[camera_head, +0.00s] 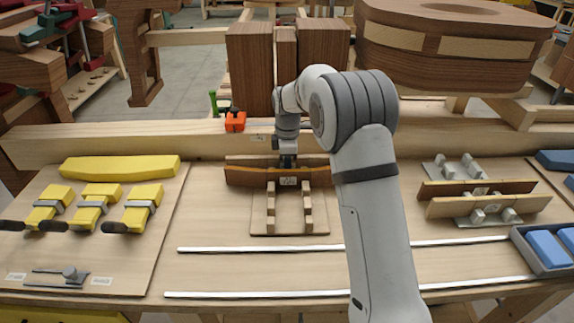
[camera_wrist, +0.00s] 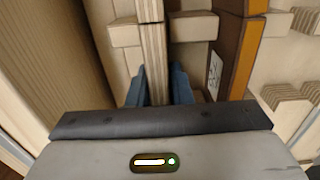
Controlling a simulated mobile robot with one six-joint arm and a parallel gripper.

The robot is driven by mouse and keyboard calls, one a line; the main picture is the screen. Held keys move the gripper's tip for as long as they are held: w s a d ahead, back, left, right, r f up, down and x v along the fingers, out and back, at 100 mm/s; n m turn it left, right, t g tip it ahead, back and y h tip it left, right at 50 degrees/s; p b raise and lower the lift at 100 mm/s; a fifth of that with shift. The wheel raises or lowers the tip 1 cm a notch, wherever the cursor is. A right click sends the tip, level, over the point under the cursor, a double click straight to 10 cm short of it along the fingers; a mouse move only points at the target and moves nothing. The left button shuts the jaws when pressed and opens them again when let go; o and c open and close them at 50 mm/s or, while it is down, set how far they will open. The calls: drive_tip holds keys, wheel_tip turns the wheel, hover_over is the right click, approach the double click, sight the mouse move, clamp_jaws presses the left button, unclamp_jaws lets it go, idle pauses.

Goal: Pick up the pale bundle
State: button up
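The pale bundle (camera_wrist: 152,40) is a thin stack of light wood layers. In the wrist view it runs upright between the two blue fingers of my gripper (camera_wrist: 157,85), standing between the pale blocks of a rack. One finger lies on each side, very close to it; I cannot tell whether they press on it. In the head view my gripper (camera_head: 288,160) points down at the middle rack (camera_head: 290,227). A dark brown bundle (camera_head: 245,178) with an orange edge and a white label stands in front and largely hides the pale one. The dark bundle (camera_wrist: 229,50) is just right in the wrist view.
A second rack at right holds a dark strip and a pale strip (camera_head: 500,206). Yellow clamps (camera_head: 95,210) and a yellow form (camera_head: 120,168) lie at left. Tall brown blocks (camera_head: 250,65) and an orange item (camera_head: 235,122) stand behind. Metal rails (camera_head: 260,249) cross the bench front.

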clamp_jaws()
